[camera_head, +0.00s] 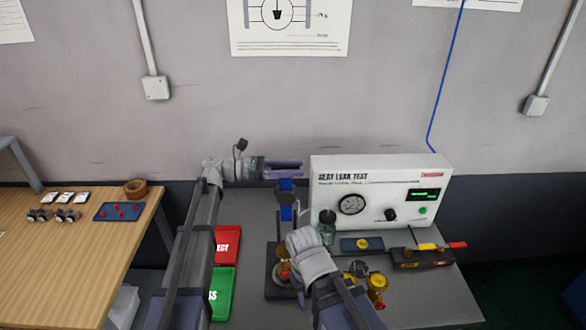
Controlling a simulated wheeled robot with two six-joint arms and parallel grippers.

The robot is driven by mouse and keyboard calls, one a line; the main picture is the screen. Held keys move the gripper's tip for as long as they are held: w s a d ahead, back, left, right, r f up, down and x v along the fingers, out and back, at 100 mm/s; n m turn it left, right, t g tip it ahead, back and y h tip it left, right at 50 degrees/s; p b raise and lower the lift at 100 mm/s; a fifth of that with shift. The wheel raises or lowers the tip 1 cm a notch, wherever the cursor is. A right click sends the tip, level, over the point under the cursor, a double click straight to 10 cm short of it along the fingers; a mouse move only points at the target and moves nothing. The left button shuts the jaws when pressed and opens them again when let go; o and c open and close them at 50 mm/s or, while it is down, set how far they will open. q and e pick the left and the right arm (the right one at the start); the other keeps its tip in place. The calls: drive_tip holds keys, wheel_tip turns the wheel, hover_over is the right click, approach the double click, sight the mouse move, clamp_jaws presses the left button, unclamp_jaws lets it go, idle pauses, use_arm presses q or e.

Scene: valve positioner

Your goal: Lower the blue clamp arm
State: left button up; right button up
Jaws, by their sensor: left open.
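The blue clamp arm (286,186) stands upright left of the white test box, above a dark fixture base (272,290). My left gripper (301,169) reaches in from the left at the top of the blue arm, with its fingers pointing right and a gap between them. A brass part (284,270) shows partly beside that wrist.
The white leak test box (330,190) stands just right of the clamp. A red bin (227,244) and a green bin (222,292) lie to the left. Brass fittings (377,286) and a tray with red and yellow handles (420,258) are at right.

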use_arm(q)
clamp_jaws()
idle(0.4)
idle(1.0)
